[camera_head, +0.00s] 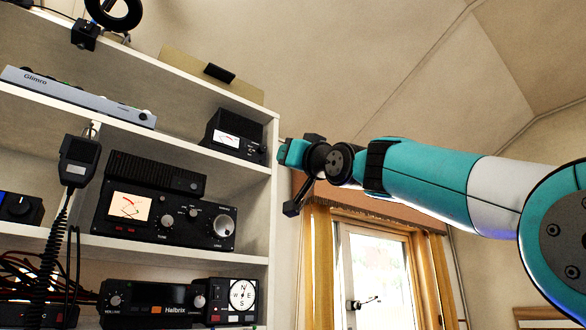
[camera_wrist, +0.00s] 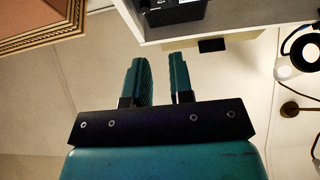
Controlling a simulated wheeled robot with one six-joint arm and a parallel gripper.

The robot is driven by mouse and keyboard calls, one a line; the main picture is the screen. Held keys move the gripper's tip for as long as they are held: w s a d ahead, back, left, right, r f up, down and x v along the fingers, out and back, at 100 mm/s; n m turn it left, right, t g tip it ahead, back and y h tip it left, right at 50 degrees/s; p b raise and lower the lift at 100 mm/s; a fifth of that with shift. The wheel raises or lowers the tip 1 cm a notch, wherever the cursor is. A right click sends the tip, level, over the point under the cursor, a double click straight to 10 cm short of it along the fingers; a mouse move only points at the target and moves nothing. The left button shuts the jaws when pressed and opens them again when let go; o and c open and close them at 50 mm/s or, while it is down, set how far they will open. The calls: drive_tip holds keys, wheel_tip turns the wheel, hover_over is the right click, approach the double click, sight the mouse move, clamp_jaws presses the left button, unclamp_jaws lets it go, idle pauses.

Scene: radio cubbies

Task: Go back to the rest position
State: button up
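My gripper (camera_wrist: 158,72) shows in the wrist view with its two teal fingers apart and nothing between them. In the head view my arm reaches in from the right, and its end stands just right of the white shelf unit (camera_head: 273,210). The fingertips are not clearly visible there. In the wrist view a pale shelf board (camera_wrist: 215,30) lies beyond the fingertips, apart from them.
The shelves hold a large black radio (camera_head: 165,218), a small meter box (camera_head: 235,138), a grey Glimro unit (camera_head: 75,95), a hanging microphone (camera_head: 78,160) and a compass unit (camera_head: 232,300). A curtained window (camera_head: 375,270) is behind my arm. Open room lies below my arm.

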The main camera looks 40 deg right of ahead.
drive_tip(key=shift+s+f, duration=0.35)
drive_tip(key=shift+s, duration=0.2)
drive_tip(key=w+a+f+n+g+y+p, duration=0.1)
drive_tip(key=w+a+f+g+y+p, duration=0.3)
drive_tip(key=f, duration=0.8)
drive_tip(key=s+a+f+n+g+y, duration=0.1)
drive_tip(key=a+f+g, duration=0.35)
drive_tip(key=f, duration=0.45)
drive_tip(key=a+f+n+g, duration=0.1)
drive_tip(key=a+f+g, duration=0.35)
drive_tip(key=f, duration=0.45)
drive_tip(key=s+a+f+n+g+p, duration=0.1)
drive_tip(key=s+a+f+g, duration=0.1)
drive_tip(key=s+f, duration=0.4)
drive_tip(key=s+a+f+n+g+p, duration=0.1)
drive_tip(key=s+a+f+g, duration=0.1)
drive_tip(key=s+f+g, duration=0.3)
drive_tip(key=s+a+f+n+g+p, duration=0.2)
drive_tip(key=s+a+f+g, duration=0.1)
drive_tip(key=s+f, duration=0.6)
drive_tip(key=shift+s+g+h, duration=0.3)
drive_tip(key=shift+s+h, duration=0.1)
drive_tip(key=shift+s, duration=0.7)
